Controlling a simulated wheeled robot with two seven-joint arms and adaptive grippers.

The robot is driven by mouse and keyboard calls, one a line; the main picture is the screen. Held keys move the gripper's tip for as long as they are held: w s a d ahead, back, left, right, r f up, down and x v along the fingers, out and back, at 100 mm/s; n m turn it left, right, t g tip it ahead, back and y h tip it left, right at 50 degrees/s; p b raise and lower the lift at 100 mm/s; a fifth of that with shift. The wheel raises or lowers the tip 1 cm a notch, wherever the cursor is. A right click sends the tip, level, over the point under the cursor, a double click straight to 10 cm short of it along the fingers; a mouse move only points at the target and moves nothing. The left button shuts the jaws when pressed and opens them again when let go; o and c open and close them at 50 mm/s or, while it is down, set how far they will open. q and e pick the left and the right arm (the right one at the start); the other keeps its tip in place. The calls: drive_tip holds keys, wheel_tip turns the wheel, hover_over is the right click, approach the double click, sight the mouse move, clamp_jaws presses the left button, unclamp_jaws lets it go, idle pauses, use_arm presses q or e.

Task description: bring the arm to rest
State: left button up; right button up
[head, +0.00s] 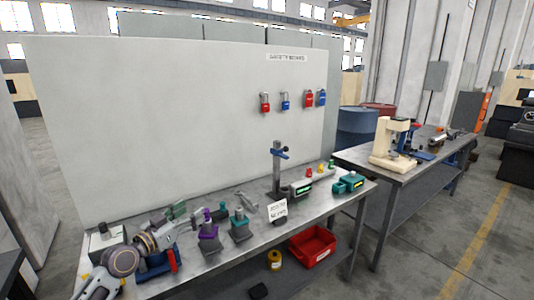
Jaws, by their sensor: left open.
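My left arm comes in from the lower left and reaches over the left part of the near workbench (314,211). My left gripper (248,204) is open, with nothing seen between its fingers. My right gripper is out of view.
A red bin (312,246) sits below. A grey board with padlocks (180,120) rises behind. A second bench (399,172) stands right.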

use_arm(q)
drive_tip(key=r+p, duration=0.2)
drive_tip(key=r, duration=0.1)
drive_tip(key=r+p, duration=0.1)
drive_tip(key=p, duration=0.1)
drive_tip(key=shift+s+a+r, duration=0.15)
drive_tip(key=shift+a+r, duration=0.1)
drive_tip(key=shift+r, duration=0.15)
drive_tip(key=shift+r, duration=0.2)
